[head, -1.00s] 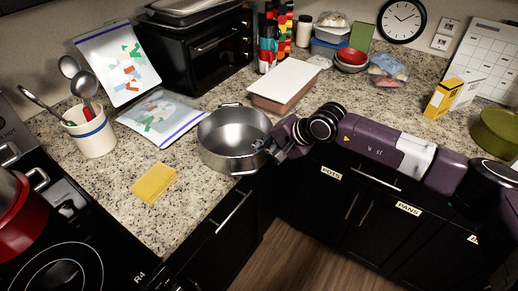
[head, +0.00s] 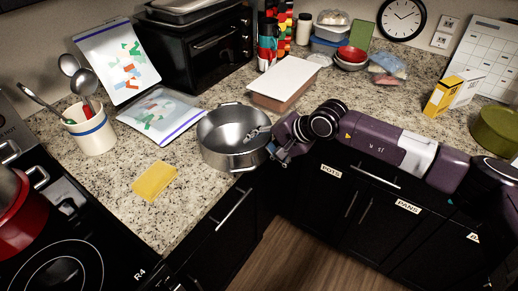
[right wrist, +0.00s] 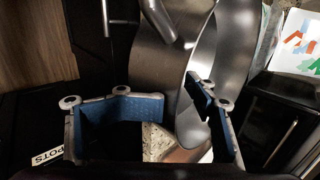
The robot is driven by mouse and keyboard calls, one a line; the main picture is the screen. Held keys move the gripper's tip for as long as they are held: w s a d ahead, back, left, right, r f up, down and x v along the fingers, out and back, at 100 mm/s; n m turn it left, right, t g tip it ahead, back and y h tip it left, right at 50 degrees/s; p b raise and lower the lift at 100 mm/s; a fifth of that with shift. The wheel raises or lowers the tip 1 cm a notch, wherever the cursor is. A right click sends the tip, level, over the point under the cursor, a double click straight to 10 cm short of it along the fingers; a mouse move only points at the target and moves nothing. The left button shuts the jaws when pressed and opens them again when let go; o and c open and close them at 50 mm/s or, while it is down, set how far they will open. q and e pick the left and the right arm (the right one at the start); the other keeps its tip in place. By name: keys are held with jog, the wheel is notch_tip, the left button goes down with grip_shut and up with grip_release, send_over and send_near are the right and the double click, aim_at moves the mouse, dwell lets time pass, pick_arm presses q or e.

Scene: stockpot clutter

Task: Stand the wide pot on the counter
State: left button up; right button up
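The wide pot (head: 222,150) is a shiny steel pot with loop handles. It stands upright on the granite counter near the inner corner edge, its base looking flat on the surface. My right gripper (head: 272,145) is at the pot's right side, with its fingers spread apart across the rim: one over the inside, one outside. In the right wrist view the blue-padded fingers (right wrist: 165,108) are wide apart and the pot's curved wall (right wrist: 165,65) passes near the right-hand finger. I cannot tell whether that finger touches it. My left gripper is not in view.
The stove with a red pot (head: 12,215) is at lower left. Counter between sponge and pot is clear.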

jog(key=b+v, duration=0.2)
jog(key=v, duration=0.9)
jog(key=shift+r+b, duration=0.35)
jog(key=shift+s+d, duration=0.1)
dwell(0.7)
